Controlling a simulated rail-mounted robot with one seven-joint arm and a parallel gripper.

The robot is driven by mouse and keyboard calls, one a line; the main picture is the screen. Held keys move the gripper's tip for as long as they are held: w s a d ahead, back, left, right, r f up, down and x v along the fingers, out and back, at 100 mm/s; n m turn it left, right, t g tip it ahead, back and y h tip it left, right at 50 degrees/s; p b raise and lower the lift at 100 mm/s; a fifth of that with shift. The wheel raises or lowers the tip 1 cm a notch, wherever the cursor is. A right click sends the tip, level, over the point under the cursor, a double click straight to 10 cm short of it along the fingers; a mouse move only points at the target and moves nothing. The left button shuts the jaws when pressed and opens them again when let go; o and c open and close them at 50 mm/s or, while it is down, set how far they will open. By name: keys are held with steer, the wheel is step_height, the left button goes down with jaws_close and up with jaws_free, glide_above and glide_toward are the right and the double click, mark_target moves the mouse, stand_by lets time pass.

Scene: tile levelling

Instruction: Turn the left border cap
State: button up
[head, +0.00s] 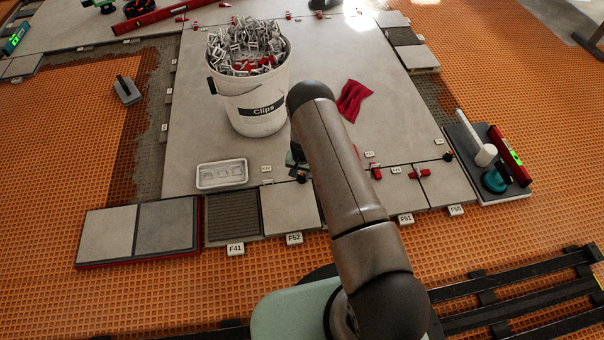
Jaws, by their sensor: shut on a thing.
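The border row of tiles runs along the front of the large grey slab. The left border cap (302,177) is a small dark knob at the tile joint just left of my arm, partly hidden. My gripper (298,164) is mostly hidden behind my arm; only a dark and teal edge of it shows, right at that cap. It is shut on the cap, though the fingertips themselves are not clear. How far the cap is turned cannot be seen. Another dark cap (448,157) stands at the right end of the row.
Red clip caps (413,174) sit on joints right of my arm. A bucket of clips (258,112) stands behind my gripper, with a small tray (222,174) at left. A red cloth (353,99) lies on the slab. A tool board (515,198) is at right.

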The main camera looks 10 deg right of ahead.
steer(key=shift+m, duration=0.6)
steer(key=o, duration=1)
steer(key=shift+r, duration=0.1)
step_height(320, 180, up, 17)
steer(key=p, duration=0.7)
steer(key=shift+r, duration=0.15)
